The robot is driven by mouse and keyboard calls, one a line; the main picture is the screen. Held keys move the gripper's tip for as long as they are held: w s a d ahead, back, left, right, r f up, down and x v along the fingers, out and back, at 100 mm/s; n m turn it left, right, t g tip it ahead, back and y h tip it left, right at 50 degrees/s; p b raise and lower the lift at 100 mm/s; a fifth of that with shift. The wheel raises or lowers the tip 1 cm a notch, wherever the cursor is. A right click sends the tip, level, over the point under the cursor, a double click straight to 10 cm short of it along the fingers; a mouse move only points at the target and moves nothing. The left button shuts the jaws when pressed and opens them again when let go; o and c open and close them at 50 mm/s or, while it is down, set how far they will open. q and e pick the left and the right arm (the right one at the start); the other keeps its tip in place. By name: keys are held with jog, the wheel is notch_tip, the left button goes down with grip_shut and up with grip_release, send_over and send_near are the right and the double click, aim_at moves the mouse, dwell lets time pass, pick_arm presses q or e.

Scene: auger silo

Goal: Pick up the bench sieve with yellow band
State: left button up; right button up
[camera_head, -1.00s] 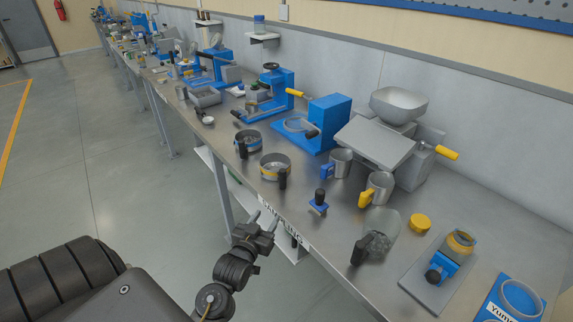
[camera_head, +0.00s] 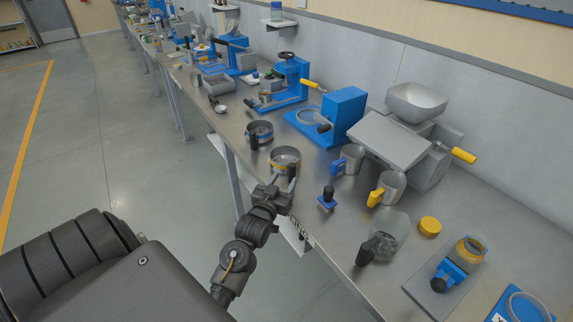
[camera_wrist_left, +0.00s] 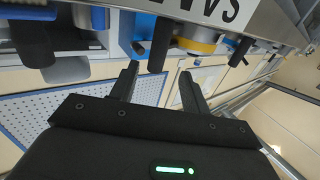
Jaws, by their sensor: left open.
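The bench sieve with yellow band (camera_head: 285,155) is a round metal pan near the table's front edge. In the left wrist view its yellow band (camera_wrist_left: 196,46) shows behind its dark handle (camera_wrist_left: 160,42). My left gripper (camera_head: 283,182) is at the table's front edge, just in front of this sieve, and partly covers its handle side in the head view. In the left wrist view the open, empty fingers (camera_wrist_left: 158,72) point at the handle, which lies between and just beyond their tips. My right gripper is not in view.
A blue press (camera_head: 343,112) is behind.

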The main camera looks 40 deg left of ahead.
aim_at(291, 172)
pick_arm(q)
jog(key=shift+w+r, duration=0.2)
jog(key=shift+w, duration=0.2)
jog(key=p+x, duration=0.1)
jog(key=x, duration=0.2)
jog(key=shift+w+f+p, duration=0.2)
jog(key=shift+w+p, duration=0.2)
jog(key=shift+w, duration=0.05)
jog(key=shift+w+a+f, duration=0.1)
jog(key=shift+w, duration=0.15)
grip_shut()
